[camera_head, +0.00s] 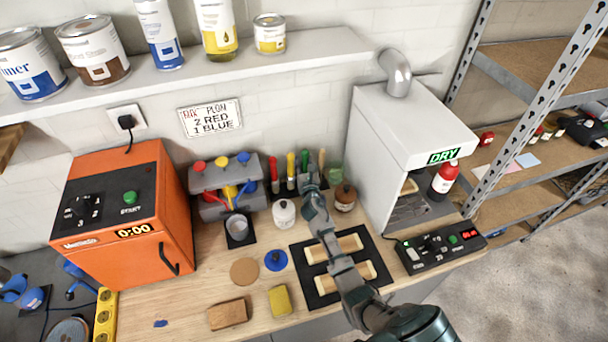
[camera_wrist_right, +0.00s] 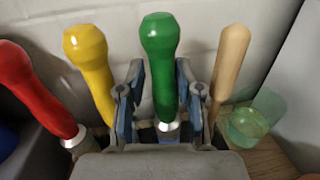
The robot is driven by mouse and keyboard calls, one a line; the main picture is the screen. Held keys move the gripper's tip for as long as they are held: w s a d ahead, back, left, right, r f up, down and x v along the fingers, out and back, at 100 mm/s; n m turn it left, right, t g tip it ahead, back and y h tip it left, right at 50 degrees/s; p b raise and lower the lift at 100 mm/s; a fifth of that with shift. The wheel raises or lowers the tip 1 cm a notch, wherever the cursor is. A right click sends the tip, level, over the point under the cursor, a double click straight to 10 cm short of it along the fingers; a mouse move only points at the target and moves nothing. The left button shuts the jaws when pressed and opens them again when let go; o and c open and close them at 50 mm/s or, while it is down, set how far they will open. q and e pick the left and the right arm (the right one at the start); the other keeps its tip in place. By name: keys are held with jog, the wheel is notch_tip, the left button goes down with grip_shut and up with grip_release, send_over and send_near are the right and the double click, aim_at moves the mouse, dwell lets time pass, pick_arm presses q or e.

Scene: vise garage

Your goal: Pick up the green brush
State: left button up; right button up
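The green brush (camera_head: 304,159) stands upright, handle up, in the row of brushes at the back of the workbench. In the right wrist view the green brush (camera_wrist_right: 160,65) is in the middle, between the two fingers of my right gripper (camera_wrist_right: 157,108). The fingers stand apart, one on each side of its lower handle, with a small gap visible. My right gripper also shows in the head view (camera_head: 311,180), reaching in from the front and partly hiding the brush row. My left gripper is not in view.
A yellow brush (camera_wrist_right: 92,70) and a red brush (camera_wrist_right: 35,90) stand to the left, a bare wooden handle (camera_wrist_right: 230,70) close to the right finger. A green glass (camera_wrist_right: 247,122) stands at right. A brown bottle (camera_head: 345,196) and white bottle (camera_head: 284,213) flank the gripper.

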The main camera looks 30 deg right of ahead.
jog(key=shift+d, duration=0.15)
jog(key=c, duration=0.4)
jog(key=shift+d+f, duration=0.2)
jog(key=shift+d, duration=0.1)
grip_shut()
jog(key=shift+d, duration=0.1)
jog(key=r+p, duration=0.1)
jog(key=r, duration=0.3)
jog(key=r+p, duration=0.2)
jog(key=r, duration=0.3)
jog(key=shift+a+r, duration=0.2)
jog(key=shift+r, duration=0.05)
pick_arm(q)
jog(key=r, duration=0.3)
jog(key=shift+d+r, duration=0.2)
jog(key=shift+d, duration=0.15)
pick_arm(e)
jog(key=shift+d+r, duration=0.1)
jog(key=shift+r, duration=0.15)
